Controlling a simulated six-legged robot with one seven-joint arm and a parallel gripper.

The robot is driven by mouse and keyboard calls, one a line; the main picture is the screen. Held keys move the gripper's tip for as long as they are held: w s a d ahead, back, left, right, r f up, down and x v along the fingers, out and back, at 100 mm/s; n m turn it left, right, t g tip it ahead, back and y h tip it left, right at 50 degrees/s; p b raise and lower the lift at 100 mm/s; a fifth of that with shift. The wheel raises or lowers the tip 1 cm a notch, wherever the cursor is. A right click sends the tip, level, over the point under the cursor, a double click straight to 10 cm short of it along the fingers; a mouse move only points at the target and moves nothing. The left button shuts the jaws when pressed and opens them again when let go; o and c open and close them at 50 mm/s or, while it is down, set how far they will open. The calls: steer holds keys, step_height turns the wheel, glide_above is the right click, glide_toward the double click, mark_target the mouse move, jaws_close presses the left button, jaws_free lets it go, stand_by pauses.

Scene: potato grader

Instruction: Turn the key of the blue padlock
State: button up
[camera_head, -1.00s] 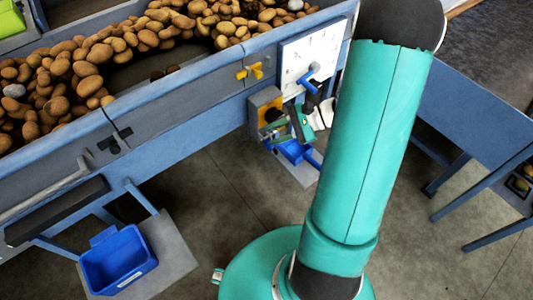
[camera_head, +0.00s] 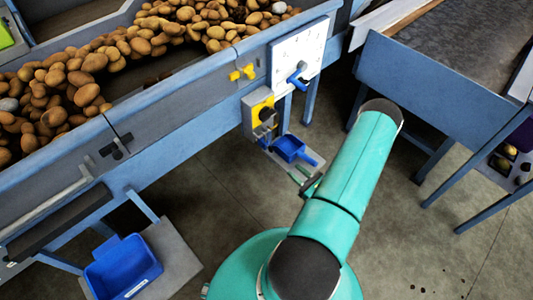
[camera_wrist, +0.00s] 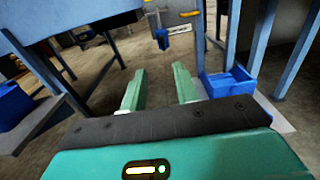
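In the wrist view a small blue body, which looks like the blue padlock (camera_wrist: 162,39), hangs below a yellow-marked grey box beside a pale tag (camera_wrist: 181,42). Its key cannot be made out. In the head view the padlock is not clear near the yellow-faced box with a black knob (camera_head: 265,113). My gripper (camera_wrist: 158,77) is open and empty, its two green fingers apart, pointing toward the padlock from a distance. In the head view my gripper (camera_head: 302,181) is partly hidden by my arm, below and right of that box.
A blue dustpan-like tray (camera_head: 289,148) lies below the box, close to my gripper. The potato grader has a yellow valve handle (camera_head: 243,73) and a white panel with a blue lever (camera_head: 297,76). A blue bin (camera_head: 124,268) stands at lower left. Floor between is clear.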

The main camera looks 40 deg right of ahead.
mark_target(269, 148)
steer(key=w, duration=1.3)
steer(key=shift+w+d, duration=0.15)
steer(key=shift+w, duration=0.05)
jaws_close()
